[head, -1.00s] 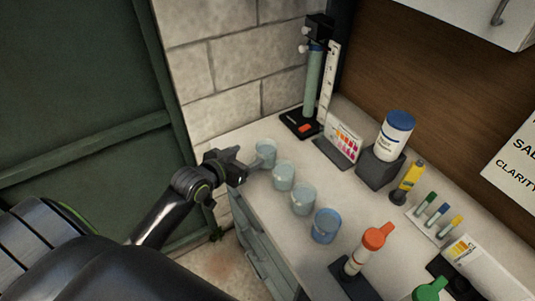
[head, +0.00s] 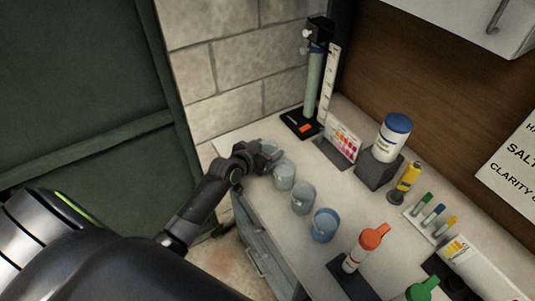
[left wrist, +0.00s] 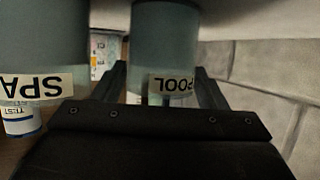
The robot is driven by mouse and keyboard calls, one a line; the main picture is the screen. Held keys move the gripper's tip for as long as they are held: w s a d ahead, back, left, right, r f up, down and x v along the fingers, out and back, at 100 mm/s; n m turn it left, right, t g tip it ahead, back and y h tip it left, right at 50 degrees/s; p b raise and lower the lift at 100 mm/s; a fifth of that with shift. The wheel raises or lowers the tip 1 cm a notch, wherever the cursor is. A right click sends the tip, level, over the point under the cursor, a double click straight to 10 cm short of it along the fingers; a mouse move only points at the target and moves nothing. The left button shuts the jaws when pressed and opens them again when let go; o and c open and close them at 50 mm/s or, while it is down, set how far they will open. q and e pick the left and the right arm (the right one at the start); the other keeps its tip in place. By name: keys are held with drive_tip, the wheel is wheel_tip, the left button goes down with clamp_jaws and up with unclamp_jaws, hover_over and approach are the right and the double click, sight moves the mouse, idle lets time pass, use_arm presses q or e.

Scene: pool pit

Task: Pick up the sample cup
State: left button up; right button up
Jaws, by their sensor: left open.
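Several translucent sample cups stand in a diagonal row on the counter in the head view. The farthest cup (head: 268,145) is mostly hidden behind my left gripper (head: 270,156); two more pale cups (head: 284,175) (head: 303,198) and a bluer cup (head: 325,225) follow toward the front. In the left wrist view, my open left gripper (left wrist: 162,76) has its fingers on either side of a cup labelled POOL (left wrist: 165,45). A cup labelled SPA (left wrist: 40,50) is just left of the fingers. Contact with the POOL cup cannot be told. My right gripper is not seen.
Behind the cups stand a tall tube on a black base (head: 313,90), a colour chart (head: 343,143) and a blue-lidded jar (head: 393,137). An orange-capped bottle (head: 362,250) is at the front. The block wall (head: 235,85) is close beyond the farthest cup.

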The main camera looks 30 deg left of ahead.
use_arm(q)
drive_tip(key=shift+w+f, duration=0.2)
drive_tip(key=shift+w, duration=0.1)
drive_tip(key=c, duration=0.8)
drive_tip(key=shift+c, duration=0.2)
drive_tip(key=shift+r, duration=0.15)
